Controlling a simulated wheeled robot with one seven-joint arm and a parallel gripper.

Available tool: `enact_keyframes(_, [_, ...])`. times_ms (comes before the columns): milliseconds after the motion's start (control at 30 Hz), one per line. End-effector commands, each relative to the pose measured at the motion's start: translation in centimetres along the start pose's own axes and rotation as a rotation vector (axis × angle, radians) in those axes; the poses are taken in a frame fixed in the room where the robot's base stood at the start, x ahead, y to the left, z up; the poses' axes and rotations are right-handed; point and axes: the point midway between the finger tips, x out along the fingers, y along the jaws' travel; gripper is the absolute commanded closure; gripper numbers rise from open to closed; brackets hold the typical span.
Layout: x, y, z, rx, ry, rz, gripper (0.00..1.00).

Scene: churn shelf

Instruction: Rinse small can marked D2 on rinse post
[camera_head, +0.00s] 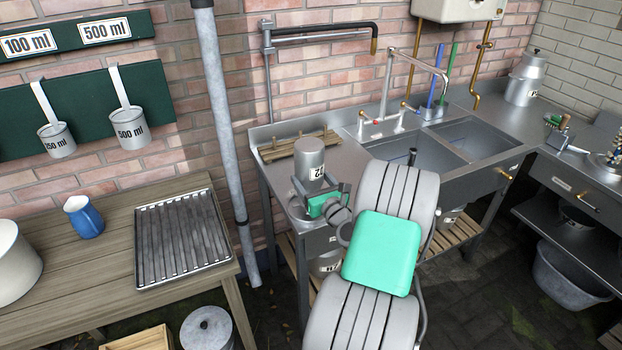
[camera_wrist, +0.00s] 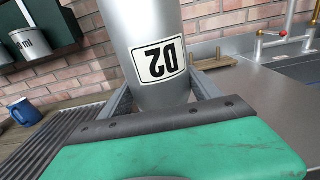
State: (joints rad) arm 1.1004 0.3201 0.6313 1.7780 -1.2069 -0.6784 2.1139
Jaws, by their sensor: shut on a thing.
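The small metal can marked D2 (camera_head: 310,158) is in my gripper (camera_head: 317,190), above the left end of the steel sink counter. Its D2 label is upside down in both views, so the can appears inverted. In the wrist view, the can (camera_wrist: 150,25) stands slightly tilted between the two grey fingers of my gripper (camera_wrist: 163,98), which are shut on it. Its lower end is hidden behind the gripper. A round metal part (camera_head: 298,209) shows below the gripper; I cannot tell whether it is the rinse post or whether the can touches it.
A wooden rack (camera_head: 298,146) lies behind the can. The sink basins (camera_head: 425,155) and tap (camera_head: 388,85) are to the right. A wooden table with a ribbed tray (camera_head: 180,240) and blue mug (camera_head: 84,217) is left. A grey pipe (camera_head: 215,110) stands between table and counter.

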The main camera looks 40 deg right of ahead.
Motion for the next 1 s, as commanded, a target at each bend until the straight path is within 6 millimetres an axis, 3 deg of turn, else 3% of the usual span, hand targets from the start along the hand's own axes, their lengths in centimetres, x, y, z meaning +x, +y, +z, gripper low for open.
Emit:
enact_keyframes(733, [0.0, 0.0, 5.8, -0.001, -0.004, 0.0, 0.84])
enact_keyframes(1000, [0.0, 0.0, 6.2, -0.001, -0.004, 0.0, 0.84])
